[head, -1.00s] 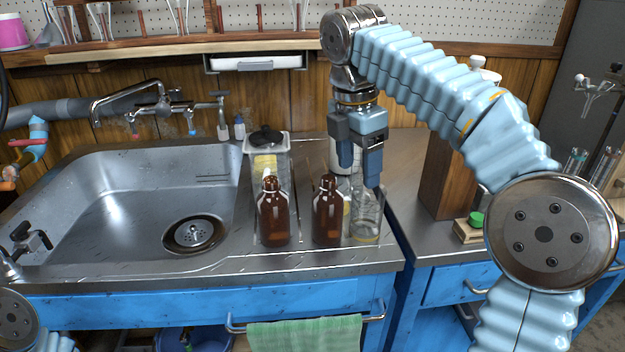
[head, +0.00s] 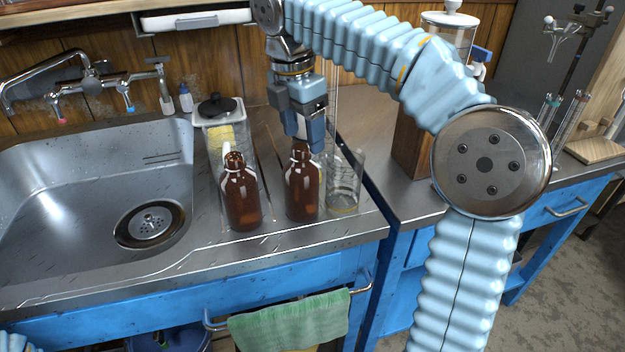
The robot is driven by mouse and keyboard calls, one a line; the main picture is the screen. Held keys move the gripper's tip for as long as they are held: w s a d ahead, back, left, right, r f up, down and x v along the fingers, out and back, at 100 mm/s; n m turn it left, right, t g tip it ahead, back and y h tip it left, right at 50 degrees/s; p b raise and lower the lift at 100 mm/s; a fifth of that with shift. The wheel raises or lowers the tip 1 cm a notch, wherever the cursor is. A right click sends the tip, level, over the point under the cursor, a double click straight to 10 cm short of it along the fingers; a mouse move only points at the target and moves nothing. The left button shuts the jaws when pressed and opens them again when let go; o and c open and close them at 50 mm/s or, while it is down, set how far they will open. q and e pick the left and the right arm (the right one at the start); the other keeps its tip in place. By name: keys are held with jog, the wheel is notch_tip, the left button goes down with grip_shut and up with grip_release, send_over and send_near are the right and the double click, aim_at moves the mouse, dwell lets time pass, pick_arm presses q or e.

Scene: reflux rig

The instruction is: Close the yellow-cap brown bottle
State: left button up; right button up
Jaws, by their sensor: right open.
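Two brown glass bottles stand upright side by side on the steel counter right of the sink: the left brown bottle (head: 241,198) and the right brown bottle (head: 302,190). The left one's neck looks uncapped. The right one's mouth is overlapped by my right gripper, so I cannot tell whether it is capped. I make out no yellow cap. My right gripper (head: 306,142) is open, pointing down at the right bottle's neck; I cannot tell whether it touches. My left gripper is out of view.
A clear glass beaker (head: 344,185) stands close to the right bottle. A clear container (head: 216,112) with a black knob and something yellow stands behind the left bottle. The sink basin (head: 80,215) is left. A green towel (head: 290,322) hangs in front.

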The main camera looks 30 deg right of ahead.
jog(key=f, duration=0.4)
jog(key=shift+d+b, duration=0.25)
jog(key=shift+b, duration=0.15)
jog(key=shift+d+f+b, duration=0.25)
jog(key=shift+f, duration=0.6)
jog(key=shift+d+f+b, duration=0.2)
jog(key=shift+f, duration=0.7)
jog(key=shift+d+f+b, duration=0.25)
jog(key=shift+f, duration=0.6)
jog(key=c, duration=1.1)
